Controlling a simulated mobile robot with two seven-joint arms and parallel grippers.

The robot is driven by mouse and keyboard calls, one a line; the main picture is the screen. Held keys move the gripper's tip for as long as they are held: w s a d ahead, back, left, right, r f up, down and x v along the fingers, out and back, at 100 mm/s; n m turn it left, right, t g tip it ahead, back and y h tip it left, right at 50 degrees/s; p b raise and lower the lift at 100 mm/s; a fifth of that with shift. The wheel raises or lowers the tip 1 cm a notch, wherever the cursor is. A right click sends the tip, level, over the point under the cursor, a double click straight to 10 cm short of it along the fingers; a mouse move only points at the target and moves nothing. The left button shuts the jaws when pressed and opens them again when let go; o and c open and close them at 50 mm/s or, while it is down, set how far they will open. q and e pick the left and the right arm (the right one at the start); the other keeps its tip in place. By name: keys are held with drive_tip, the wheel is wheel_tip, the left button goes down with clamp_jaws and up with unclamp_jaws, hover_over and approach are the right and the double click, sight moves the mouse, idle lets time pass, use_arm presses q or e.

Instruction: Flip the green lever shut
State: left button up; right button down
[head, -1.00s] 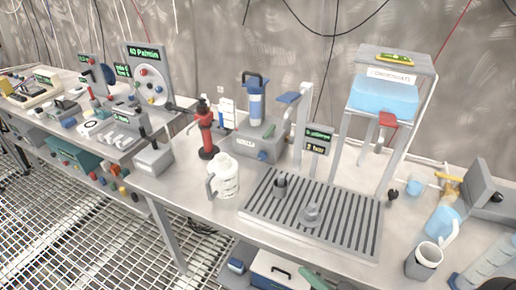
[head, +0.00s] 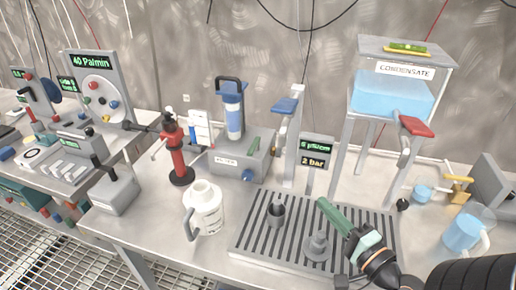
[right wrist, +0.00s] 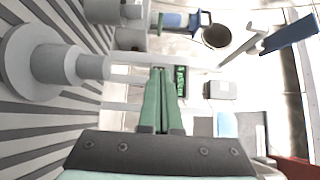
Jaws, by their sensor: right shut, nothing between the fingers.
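In the right wrist view the two green fingers (right wrist: 162,75) lie close together, shut and empty. I cannot make out the green lever in that view. My left gripper is not in view.
The slatted grate (head: 262,238) bears small grey fittings. A white jug (head: 206,208) and a red pump (head: 179,160) stand left of it. A blue-handled post (head: 290,140), a display (head: 316,155) and the condensate tank stand (head: 393,95) with its red lever (head: 416,126) are behind.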

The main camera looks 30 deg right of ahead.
drive_tip(key=p, duration=0.6)
approach(256, 146)
drive_tip(key=w+d, duration=0.2)
drive_tip(key=w, duration=0.3)
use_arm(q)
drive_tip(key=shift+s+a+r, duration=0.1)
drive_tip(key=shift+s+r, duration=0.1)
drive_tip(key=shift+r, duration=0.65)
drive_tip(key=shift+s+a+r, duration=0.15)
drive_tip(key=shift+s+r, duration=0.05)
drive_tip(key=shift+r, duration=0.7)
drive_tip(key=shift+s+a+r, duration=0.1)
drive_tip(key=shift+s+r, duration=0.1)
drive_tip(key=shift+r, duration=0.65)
use_arm(e)
drive_tip(key=shift+w+a+f, duration=0.1)
drive_tip(key=shift+w+a, duration=0.4)
drive_tip(key=shift+a, duration=0.05)
drive_tip(key=shift+w, duration=0.15)
